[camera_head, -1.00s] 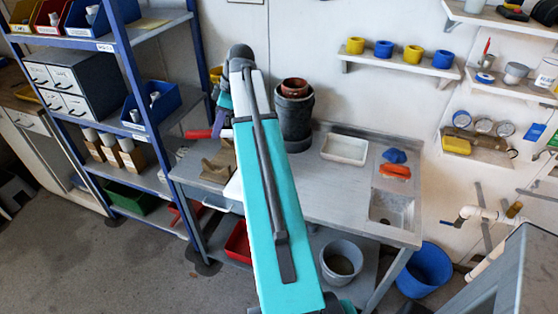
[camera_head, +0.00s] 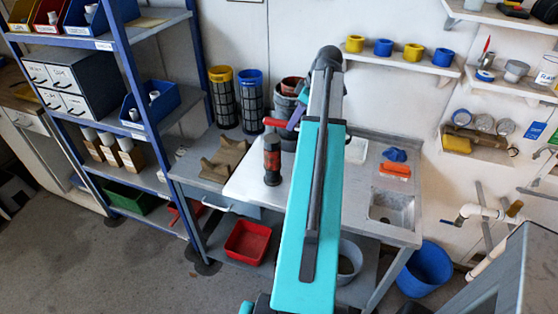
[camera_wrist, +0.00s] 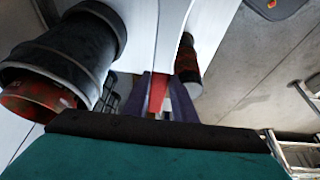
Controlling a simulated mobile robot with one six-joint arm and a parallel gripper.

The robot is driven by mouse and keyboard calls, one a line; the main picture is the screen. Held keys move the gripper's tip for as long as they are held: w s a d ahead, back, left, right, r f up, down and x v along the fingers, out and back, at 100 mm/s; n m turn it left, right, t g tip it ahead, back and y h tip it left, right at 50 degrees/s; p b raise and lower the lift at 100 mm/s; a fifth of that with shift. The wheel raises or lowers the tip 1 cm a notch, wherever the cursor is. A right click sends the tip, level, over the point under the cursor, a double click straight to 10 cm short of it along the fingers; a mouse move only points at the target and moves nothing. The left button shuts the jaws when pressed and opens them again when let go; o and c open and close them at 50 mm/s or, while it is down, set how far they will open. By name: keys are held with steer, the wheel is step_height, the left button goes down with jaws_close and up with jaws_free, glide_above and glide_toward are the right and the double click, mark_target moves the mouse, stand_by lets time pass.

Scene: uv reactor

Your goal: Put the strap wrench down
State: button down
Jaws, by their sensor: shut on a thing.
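The strap wrench's red handle (camera_head: 276,123) sticks out to the left of my gripper (camera_head: 296,117) in the head view, above the workbench. My gripper's purple fingers are shut on the wrench; in the wrist view a red strip of the strap wrench (camera_wrist: 158,100) shows between the fingers (camera_wrist: 165,98). Most of the wrench, including any strap, is hidden by my arm and gripper. Whether it touches anything below cannot be told.
A black and red cylinder (camera_head: 272,162) stands on the white board (camera_head: 246,182), close to the gripper. Dark stacked pots (camera_wrist: 75,55) are close by too. Yellow-topped (camera_head: 222,97) and blue-topped (camera_head: 252,98) filter cylinders and a brown cradle (camera_head: 224,158) stand left. A white tray (camera_head: 356,150) is right.

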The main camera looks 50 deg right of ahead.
step_height(320, 180, down, 11)
steer(key=b, duration=0.2)
steer(key=shift+f+p, duration=0.65)
steer(key=shift+f, duration=2.4)
steer(key=shift+f+p, duration=0.4)
steer(key=shift+f, duration=1.45)
steer(key=shift+f, duration=0.1)
steer(key=c, duration=1.5)
jaws_free()
steer(key=shift+o, duration=0.2)
steer(key=shift+s+r, duration=0.1)
steer(key=shift+r, duration=0.1)
